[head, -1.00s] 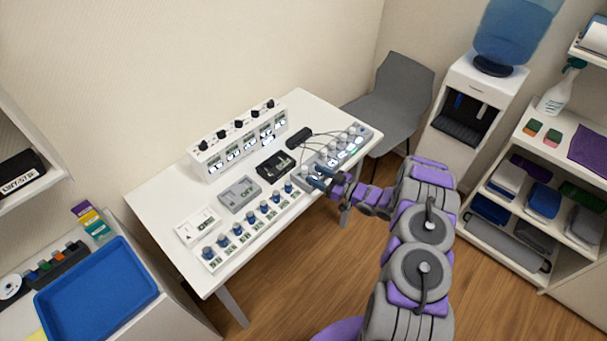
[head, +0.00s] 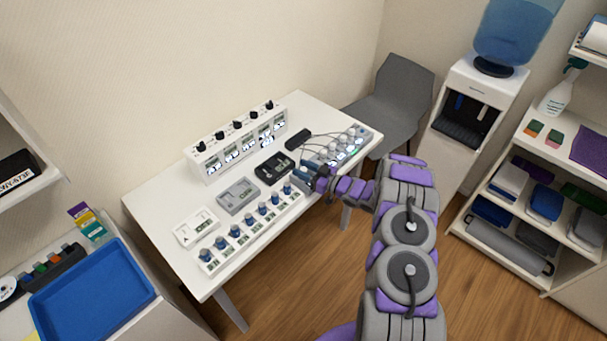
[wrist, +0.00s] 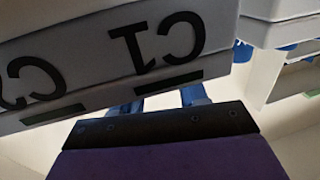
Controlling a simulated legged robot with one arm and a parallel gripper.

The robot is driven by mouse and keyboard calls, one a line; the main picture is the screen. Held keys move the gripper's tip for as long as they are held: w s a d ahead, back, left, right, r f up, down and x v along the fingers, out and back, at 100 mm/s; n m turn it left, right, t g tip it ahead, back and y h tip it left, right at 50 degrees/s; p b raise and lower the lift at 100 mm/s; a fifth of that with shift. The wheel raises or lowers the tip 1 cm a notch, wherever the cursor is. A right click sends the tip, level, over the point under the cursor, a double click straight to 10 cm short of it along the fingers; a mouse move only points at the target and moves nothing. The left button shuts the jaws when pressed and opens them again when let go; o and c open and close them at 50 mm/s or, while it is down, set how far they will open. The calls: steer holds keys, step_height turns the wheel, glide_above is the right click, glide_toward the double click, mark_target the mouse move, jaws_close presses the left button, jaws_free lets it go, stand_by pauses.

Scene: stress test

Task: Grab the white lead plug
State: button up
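Several pale round plugs (head: 345,142) stand on a grey strip (head: 363,136) at the table's right end, with thin dark leads running to them. They are too small to tell which one is the white lead plug. My gripper (head: 303,178), with blue fingers, is at the table's front edge, left of this strip and apart from the plugs I can see. In the wrist view, its two blue fingers (wrist: 168,100) are spread apart. Their tips are hidden behind a grey panel marked C1 (wrist: 158,45). I see nothing held between them.
A black device (head: 274,168), a grey box (head: 238,196) and a black block (head: 298,139) lie behind my gripper. A row of blue-knobbed units (head: 235,231) runs along the front edge to the left. A white meter panel (head: 237,140) stands at the back.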

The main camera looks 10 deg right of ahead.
steer(key=shift+d, duration=0.1)
steer(key=c, duration=0.3)
jaws_close()
steer(key=shift+r, duration=0.1)
